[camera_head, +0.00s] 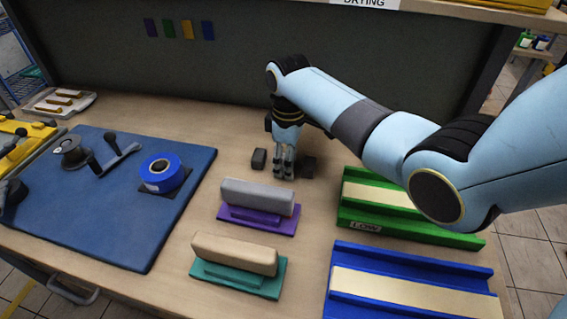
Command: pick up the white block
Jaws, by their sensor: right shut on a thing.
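My right gripper (284,168) points down at the middle back of the wooden table. It is shut on a small pale thing, mostly hidden by the fingers, which fits the white block. I cannot tell whether it is touching the table or lifted. My left gripper is not in view.
In front are a grey-topped purple block (258,196) and a beige-topped teal block (235,253). Green (400,222) and blue (400,262) trays lie at right. A blue mat (105,215) at left holds blue tape (162,172). A dark panel (240,75) stands behind.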

